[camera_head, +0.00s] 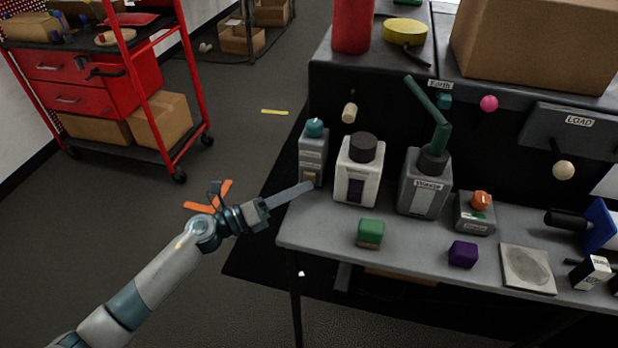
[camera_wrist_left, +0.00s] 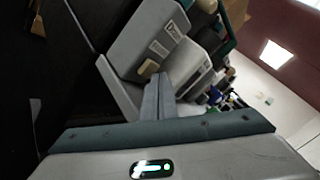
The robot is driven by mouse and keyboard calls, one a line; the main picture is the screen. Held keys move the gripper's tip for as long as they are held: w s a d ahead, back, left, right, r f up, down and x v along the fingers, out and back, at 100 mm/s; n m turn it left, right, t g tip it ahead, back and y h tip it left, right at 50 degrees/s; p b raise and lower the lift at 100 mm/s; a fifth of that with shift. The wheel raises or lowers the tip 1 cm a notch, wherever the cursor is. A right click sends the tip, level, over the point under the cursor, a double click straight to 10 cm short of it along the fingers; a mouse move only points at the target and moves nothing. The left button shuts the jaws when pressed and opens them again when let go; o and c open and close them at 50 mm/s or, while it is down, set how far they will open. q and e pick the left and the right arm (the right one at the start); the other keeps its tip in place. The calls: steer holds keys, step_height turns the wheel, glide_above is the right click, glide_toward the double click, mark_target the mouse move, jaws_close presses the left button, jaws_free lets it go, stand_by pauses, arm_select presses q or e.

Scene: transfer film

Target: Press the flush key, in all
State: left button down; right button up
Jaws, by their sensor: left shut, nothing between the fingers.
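A grey box (camera_head: 313,150) with a teal knob on top stands at the left end of the bench. A small beige key (camera_head: 309,177) sits low on its front; its label is too small to read, so I cannot confirm it is the flush key. My left gripper (camera_head: 307,187) is shut and empty, its tips right at this key. In the left wrist view the shut fingertips (camera_wrist_left: 158,80) lie beside the beige key (camera_wrist_left: 148,68); I cannot tell whether they touch it. My right gripper is not in view.
A white bottle (camera_head: 357,172) with a black cap and a grey "Waste" container (camera_head: 424,185) stand to the right. A green block (camera_head: 370,233), a purple block (camera_head: 463,254) and an orange-button box (camera_head: 475,213) are on the grey bench (camera_head: 320,231). A red cart (camera_head: 85,90) stands back left.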

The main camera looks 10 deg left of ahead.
mark_target(292, 219)
arm_select(q)
steer(key=shift+s, duration=0.35)
steer(key=shift+s+a+p, duration=0.15)
steer(key=shift+s+p, duration=0.05)
steer(key=shift+s, duration=1.1)
steer(key=shift+s+a+p, duration=0.15)
steer(key=shift+s+p, duration=0.05)
steer(key=shift+s, duration=1.05)
